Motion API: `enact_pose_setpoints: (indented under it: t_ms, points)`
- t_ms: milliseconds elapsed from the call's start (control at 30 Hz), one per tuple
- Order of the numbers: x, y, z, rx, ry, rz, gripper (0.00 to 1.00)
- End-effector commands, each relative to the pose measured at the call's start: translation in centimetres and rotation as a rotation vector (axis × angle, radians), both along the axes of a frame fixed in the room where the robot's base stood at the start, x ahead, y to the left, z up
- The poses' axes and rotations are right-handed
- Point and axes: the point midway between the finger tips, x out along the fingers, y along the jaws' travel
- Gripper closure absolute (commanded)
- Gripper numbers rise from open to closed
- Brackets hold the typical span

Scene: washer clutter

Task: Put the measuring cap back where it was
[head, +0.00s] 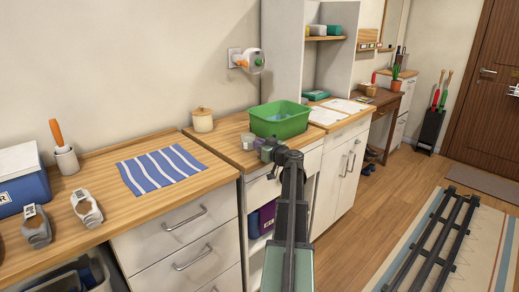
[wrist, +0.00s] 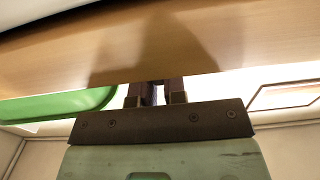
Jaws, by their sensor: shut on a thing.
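My gripper (head: 265,151) is over the front part of the wooden counter beside the green basin in the head view. In the wrist view its two dark fingers (wrist: 158,92) are a little apart, with a narrow pale gap between them. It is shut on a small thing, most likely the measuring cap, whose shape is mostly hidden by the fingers. A small greyish, clear-looking piece (head: 248,141) shows just left of the fingers in the head view. I cannot tell whether it touches the counter or the fingers.
The green basin (head: 279,124) with bluish contents stands just behind my gripper. A lidded beige jar (head: 202,120) is at the wall. A striped blue cloth (head: 161,168) lies on the left counter (head: 118,151). The wooden counter surface (wrist: 60,55) fills the upper wrist view.

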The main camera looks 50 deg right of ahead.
Motion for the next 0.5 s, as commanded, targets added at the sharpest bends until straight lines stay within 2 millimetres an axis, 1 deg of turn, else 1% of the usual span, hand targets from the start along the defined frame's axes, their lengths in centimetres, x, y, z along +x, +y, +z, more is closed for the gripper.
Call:
enact_pose_setpoints:
  t_ms: [100, 133, 267, 300, 500]
  points:
    - [0.0, 0.01, -0.47, 0.0, 0.0, 0.0, 1.0]
    - [0.0, 0.0, -0.36, 0.0, 0.0, 0.0, 0.85]
    - [0.0, 0.0, -0.28, 0.0, 0.0, 0.0, 0.65]
    - [0.0, 0.0, -0.28, 0.0, 0.0, 0.0, 0.63]
    - [0.0, 0.0, -0.27, 0.0, 0.0, 0.0, 0.63]
